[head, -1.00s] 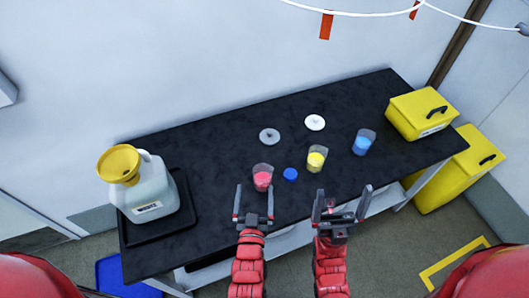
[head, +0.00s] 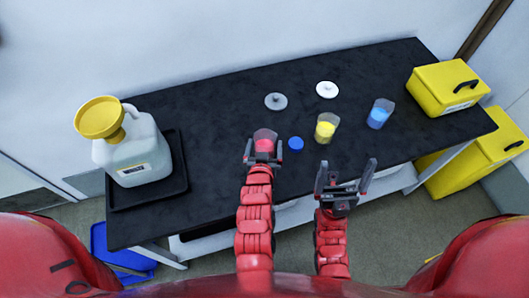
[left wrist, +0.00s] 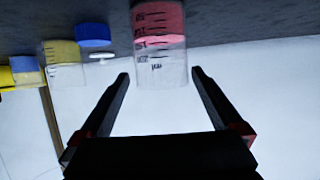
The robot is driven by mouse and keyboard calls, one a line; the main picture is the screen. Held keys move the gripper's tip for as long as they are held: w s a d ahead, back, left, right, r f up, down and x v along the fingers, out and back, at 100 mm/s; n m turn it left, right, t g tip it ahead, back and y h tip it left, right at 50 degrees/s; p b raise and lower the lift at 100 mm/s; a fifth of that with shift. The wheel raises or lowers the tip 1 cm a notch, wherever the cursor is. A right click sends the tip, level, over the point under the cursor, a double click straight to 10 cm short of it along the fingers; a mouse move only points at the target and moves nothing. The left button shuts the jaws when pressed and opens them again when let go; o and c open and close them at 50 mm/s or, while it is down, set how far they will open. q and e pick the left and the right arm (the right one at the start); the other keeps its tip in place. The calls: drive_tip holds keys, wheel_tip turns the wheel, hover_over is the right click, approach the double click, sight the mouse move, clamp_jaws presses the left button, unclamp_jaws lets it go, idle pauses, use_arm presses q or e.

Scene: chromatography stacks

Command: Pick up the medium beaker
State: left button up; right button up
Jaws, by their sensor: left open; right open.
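Three beakers stand on the black tabletop: one with red contents (head: 264,139), one with yellow contents (head: 326,127) and one with blue contents (head: 379,113). I cannot tell for certain which is the medium one. My left gripper (head: 264,152) is open and level with the red beaker, its fingers either side of it in the head view. In the left wrist view the picture is upside down; the red beaker (left wrist: 160,40) shows between and beyond the open fingertips (left wrist: 160,75), not gripped. My right gripper (head: 346,172) is open and empty at the table's front edge.
A blue lid (head: 295,143) lies right of the red beaker. Grey (head: 276,101) and white (head: 327,89) lids lie behind. A waste jug (head: 135,155) with yellow funnel stands on a black tray (head: 180,178) at left; a yellow box (head: 445,88) stands at right.

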sight(265, 131)
use_arm(q)
drive_tip(key=shift+w+f, duration=0.1)
drive_tip(key=shift+w, duration=0.35)
drive_tip(key=b+x, duration=0.4)
drive_tip(key=shift+w+a+b, duration=0.1)
drive_tip(key=shift+w+b, duration=0.15)
drive_tip(key=shift+b, duration=0.15)
drive_tip(key=shift+w, duration=0.3)
drive_tip(key=shift+r, duration=0.35)
drive_tip(key=shift+c, duration=0.4)
drive_tip(key=c, duration=1.2)
drive_tip(key=shift+r, duration=0.15)
drive_tip(key=shift+c, duration=0.3)
